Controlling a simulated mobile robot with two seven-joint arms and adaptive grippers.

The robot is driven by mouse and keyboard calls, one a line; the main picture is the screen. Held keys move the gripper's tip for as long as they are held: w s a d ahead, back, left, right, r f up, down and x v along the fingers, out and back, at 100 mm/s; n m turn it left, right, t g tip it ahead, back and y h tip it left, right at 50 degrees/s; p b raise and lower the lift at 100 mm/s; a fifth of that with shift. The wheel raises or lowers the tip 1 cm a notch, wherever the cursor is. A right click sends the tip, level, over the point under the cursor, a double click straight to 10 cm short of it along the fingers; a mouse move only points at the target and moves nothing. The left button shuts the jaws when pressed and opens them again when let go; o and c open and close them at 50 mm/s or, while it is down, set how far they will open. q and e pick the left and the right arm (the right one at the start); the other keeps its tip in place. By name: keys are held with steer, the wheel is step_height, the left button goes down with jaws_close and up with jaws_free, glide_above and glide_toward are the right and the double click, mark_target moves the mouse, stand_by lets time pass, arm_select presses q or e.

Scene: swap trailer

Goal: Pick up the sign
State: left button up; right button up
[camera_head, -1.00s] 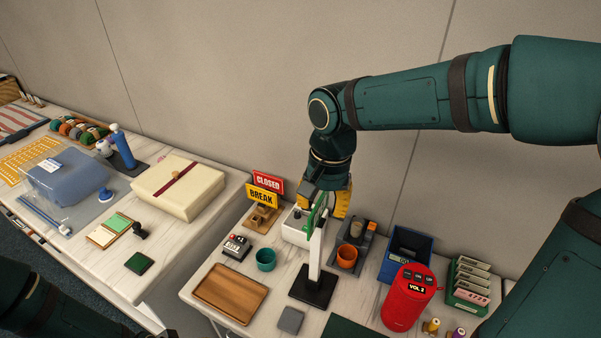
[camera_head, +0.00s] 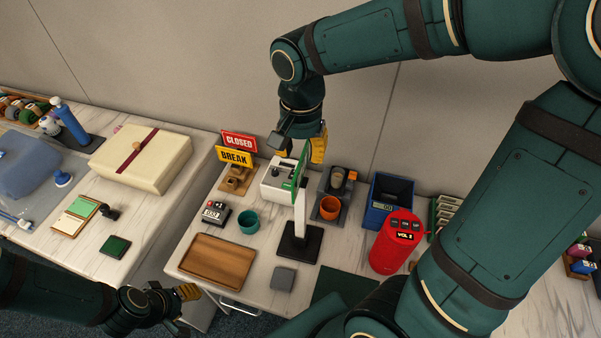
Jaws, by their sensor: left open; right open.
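A green sign (camera_head: 301,166) is seen nearly edge-on at the top of a white post (camera_head: 299,208) with a black base. A red CLOSED sign (camera_head: 240,141) and a yellow BREAK sign (camera_head: 236,157) stand in a wooden holder (camera_head: 236,181) to its left. My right gripper (camera_head: 304,149) is open with yellow fingers, just above and behind the green sign; no hold on it shows, and I cannot tell whether they touch. My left gripper (camera_head: 186,304) is open and empty, low in front of the table's left front corner.
A wooden tray (camera_head: 224,262), teal cup (camera_head: 249,222), orange cup (camera_head: 329,208), grey block (camera_head: 283,279) and red speaker (camera_head: 394,242) crowd the table. A blue bin (camera_head: 396,197) stands behind the speaker. A cream box (camera_head: 141,160) is on the left table.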

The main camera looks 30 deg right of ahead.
mark_target(301, 177)
steer(key=shift+f, duration=2.6)
steer(key=shift+f+b, duration=0.2)
steer(key=shift+b, duration=0.35)
jaws_close()
